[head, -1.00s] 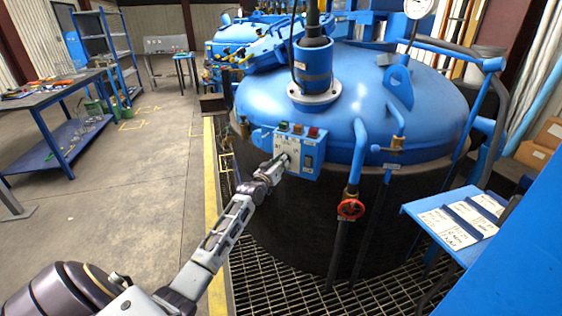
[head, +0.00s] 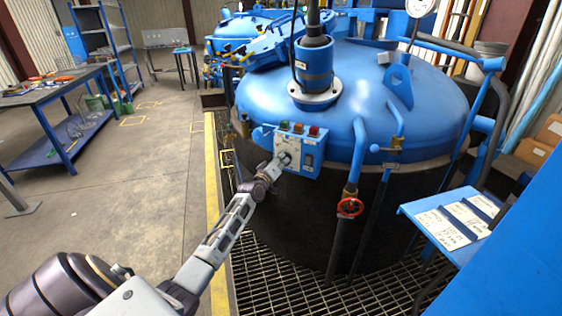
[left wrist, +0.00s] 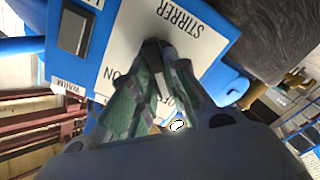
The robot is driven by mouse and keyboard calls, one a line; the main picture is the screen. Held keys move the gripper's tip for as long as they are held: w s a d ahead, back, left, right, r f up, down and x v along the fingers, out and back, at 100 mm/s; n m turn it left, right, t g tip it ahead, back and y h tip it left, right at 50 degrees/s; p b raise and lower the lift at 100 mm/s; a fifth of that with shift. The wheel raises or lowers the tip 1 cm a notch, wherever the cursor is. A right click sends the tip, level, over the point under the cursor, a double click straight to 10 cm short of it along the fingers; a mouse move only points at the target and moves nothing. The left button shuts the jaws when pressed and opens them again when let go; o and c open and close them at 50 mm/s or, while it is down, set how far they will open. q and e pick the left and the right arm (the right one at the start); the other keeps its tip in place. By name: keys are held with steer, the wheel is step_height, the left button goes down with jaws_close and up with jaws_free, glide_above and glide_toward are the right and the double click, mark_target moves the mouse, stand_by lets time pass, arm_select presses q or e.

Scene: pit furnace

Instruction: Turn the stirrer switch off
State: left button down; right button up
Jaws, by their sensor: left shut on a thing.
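The blue control box (head: 314,170) is on the near side of the big blue furnace lid (head: 390,95). Its white label reads STIRRER (left wrist: 180,14) in the left wrist view, with ON and part of OFF beside the dark stirrer switch (left wrist: 153,52). My left gripper (head: 284,160) is at this panel, shut on the switch knob; its fingers also show in the left wrist view (left wrist: 160,85). The fingers partly cover the knob and the OFF word, so I cannot tell the knob's exact setting. My right gripper is not in view.
Red, green and amber lamps (head: 298,128) top the box, and a black rocker switch (left wrist: 74,31) is beside the label. A red valve wheel (head: 350,208) stands below right. A blue stand with papers (head: 450,222) is at right. The floor at left is open.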

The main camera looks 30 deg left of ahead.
arm_select(q)
steer(key=shift+r, duration=0.1)
steer(key=c, duration=1.4)
jaws_free()
steer(key=shift+s, duration=0.2)
steer(key=shift+s+d, duration=0.2)
steer(key=shift+s, duration=1.7)
steer(key=shift+s+d, duration=0.15)
steer(key=shift+s, duration=1.8)
steer(key=shift+s+d, duration=0.2)
steer(key=shift+s, duration=1.7)
